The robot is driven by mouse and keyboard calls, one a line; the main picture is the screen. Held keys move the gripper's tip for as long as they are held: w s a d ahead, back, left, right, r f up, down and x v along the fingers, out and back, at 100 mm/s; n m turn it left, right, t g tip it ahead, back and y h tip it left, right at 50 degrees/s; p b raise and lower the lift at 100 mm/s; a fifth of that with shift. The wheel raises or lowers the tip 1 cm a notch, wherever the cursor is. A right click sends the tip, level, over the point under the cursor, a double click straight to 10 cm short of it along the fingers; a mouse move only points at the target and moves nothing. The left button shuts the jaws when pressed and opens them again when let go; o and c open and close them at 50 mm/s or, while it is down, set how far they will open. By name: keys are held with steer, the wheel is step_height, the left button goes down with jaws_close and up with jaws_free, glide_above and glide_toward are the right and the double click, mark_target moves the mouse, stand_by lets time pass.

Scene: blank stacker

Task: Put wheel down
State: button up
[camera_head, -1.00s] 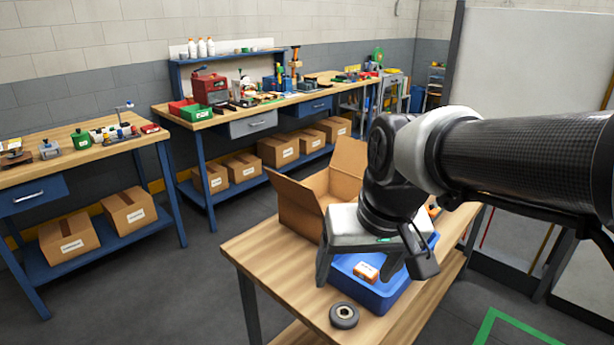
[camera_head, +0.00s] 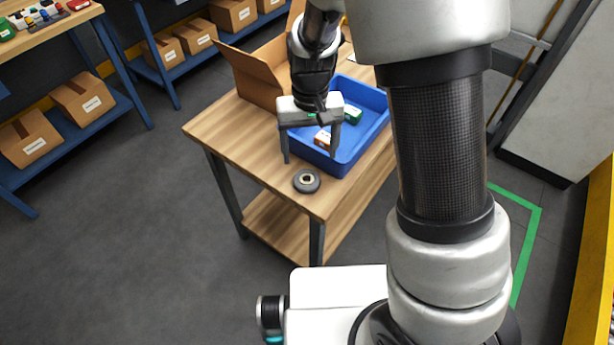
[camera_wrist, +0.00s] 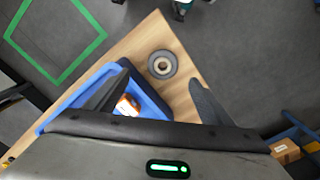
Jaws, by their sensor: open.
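The wheel (camera_head: 306,187) is a small dark grey ring with a lighter hub. It lies flat on the wooden table (camera_head: 237,137) near the front corner. It also shows in the wrist view (camera_wrist: 162,76), lying between the lines of my fingers. My gripper (camera_head: 310,157) is open, with its two fingers spread wide and nothing between them. It hangs above the table, apart from the wheel and behind it in the head view.
The blue bin holds an orange-and-white box (camera_head: 323,138) and a green box (camera_head: 352,114). An open cardboard box (camera_head: 254,77) stands behind at the left. Bare tabletop lies left of the wheel; the table edges are close to it. Blue shelving with cartons stands at the left.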

glide_above(307, 175)
steer(key=s, duration=0.2)
steer(key=f, duration=0.4)
steer(key=shift+w+d+f, duration=0.25)
steer(key=shift+d+f, duration=0.05)
steer(key=shift+a+f+b, duration=0.15)
steer(key=shift+a+f, duration=0.05)
steer(key=shift+f, duration=1.1)
steer(key=shift+a+f+b, duration=0.15)
steer(key=shift+f, duration=1.15)
steer(key=c, duration=1.2)
